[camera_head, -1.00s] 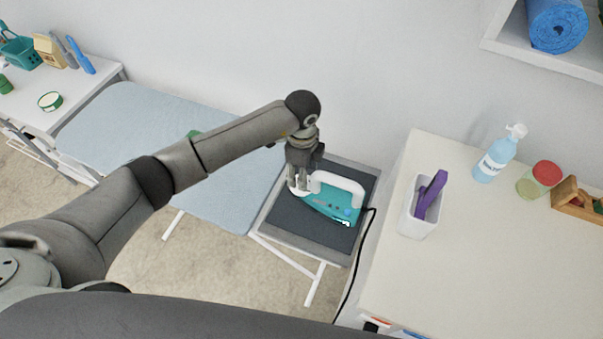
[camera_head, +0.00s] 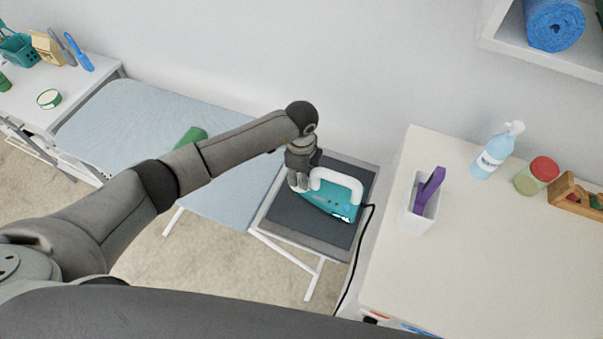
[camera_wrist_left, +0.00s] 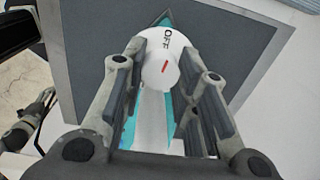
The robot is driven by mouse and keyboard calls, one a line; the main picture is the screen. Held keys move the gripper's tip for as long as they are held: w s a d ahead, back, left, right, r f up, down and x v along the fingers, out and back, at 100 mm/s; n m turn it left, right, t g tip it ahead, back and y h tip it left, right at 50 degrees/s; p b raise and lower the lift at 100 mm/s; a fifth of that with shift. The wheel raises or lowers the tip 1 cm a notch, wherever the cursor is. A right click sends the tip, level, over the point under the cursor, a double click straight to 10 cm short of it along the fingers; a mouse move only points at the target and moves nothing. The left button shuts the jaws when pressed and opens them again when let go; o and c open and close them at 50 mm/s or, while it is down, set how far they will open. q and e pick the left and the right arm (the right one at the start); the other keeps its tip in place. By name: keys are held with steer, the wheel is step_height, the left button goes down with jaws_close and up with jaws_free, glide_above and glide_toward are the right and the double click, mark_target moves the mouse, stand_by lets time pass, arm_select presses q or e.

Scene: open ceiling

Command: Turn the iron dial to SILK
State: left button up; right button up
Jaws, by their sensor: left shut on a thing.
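The teal and white iron (camera_head: 336,204) lies on the dark rest pad (camera_head: 290,216) at the right end of the ironing board. My left gripper (camera_head: 298,186) reaches down to the iron's left end. In the left wrist view, the white round dial (camera_wrist_left: 160,76) sits between the fingertips of my left gripper (camera_wrist_left: 166,72), which is shut on it. The dial shows the word OFF at its top and a short red mark below. Other dial words, including SILK, cannot be seen.
A black cord (camera_head: 354,262) runs down from the iron beside the white table (camera_head: 480,255). That table holds a white holder (camera_head: 420,210), a blue spray bottle (camera_head: 494,155) and a red-lidded jar (camera_head: 537,176). The light blue board (camera_head: 120,125) is mostly clear, with a green object (camera_head: 192,136) behind my arm.

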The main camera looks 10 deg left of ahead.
arm_select(q)
steer(key=shift+f+m+b, duration=0.1)
steer(key=shift+m+b, duration=0.25)
steer(key=shift+m, duration=0.45)
steer(key=o, duration=1.1)
steer(key=shift+c, duration=0.2)
steer(key=shift+r, duration=0.2)
step_height(320, 180, up, 12)
steer(key=shift+s+f, duration=0.1)
